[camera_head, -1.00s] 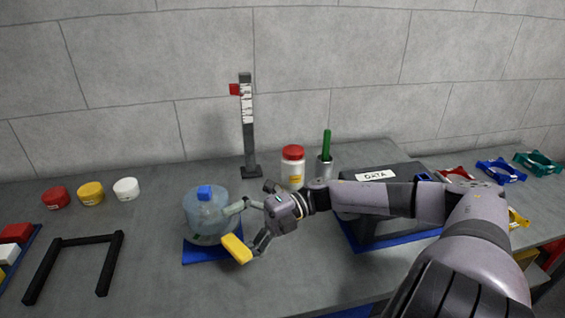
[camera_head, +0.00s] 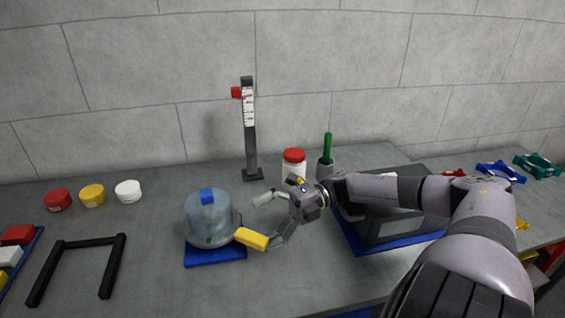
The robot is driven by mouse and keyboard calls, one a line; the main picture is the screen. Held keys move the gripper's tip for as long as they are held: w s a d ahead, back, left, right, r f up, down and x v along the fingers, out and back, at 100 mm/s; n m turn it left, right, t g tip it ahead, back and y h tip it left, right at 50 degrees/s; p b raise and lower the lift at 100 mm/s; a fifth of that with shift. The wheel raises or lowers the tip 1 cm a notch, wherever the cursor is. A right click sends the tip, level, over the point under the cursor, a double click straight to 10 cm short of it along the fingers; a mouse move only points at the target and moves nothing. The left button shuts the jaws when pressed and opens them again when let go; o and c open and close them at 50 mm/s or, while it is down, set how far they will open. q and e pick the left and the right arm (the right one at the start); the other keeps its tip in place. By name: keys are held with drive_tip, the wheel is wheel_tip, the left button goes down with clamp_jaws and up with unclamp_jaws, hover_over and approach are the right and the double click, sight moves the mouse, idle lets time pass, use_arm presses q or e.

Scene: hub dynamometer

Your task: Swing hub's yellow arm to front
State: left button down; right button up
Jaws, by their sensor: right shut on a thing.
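The hub (camera_head: 212,222) is a rounded, bluish see-through drum with a blue block on top, on a blue mat (camera_head: 215,257). Its yellow arm (camera_head: 250,238) sticks out low on the hub's right side. My right gripper (camera_head: 263,222) is just right of the hub. One finger is at the arm's outer end and the other is farther back, beside the drum. The gripper is shut on the yellow arm, though the grip surfaces are hard to make out. My left gripper is not in view.
A grey post with a red marker (camera_head: 249,130) stands behind. A red-lidded jar (camera_head: 293,165) and a cup with a green handle (camera_head: 326,160) stand behind my gripper. A dark box (camera_head: 385,228) is under my right arm. A black frame (camera_head: 75,268) lies left. The front table is clear.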

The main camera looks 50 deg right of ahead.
drive_tip(key=shift+s+d+r, duration=0.1)
drive_tip(key=shift+d+r, duration=0.15)
drive_tip(key=shift+d, duration=0.5)
drive_tip(key=shift+s+d+r, duration=0.1)
drive_tip(key=shift+d+r, duration=0.1)
drive_tip(key=shift+d, duration=0.6)
drive_tip(key=shift+d+r, duration=0.25)
drive_tip(key=shift+d, duration=0.5)
drive_tip(key=shift+c, duration=0.9)
drive_tip(key=shift+s+d+r+b, duration=0.1)
drive_tip(key=shift+s+d+b, duration=0.2)
drive_tip(key=shift+s+d, duration=0.35)
drive_tip(key=c, duration=0.7)
drive_tip(key=shift+a+f, duration=0.25)
drive_tip(key=shift+f, duration=0.1)
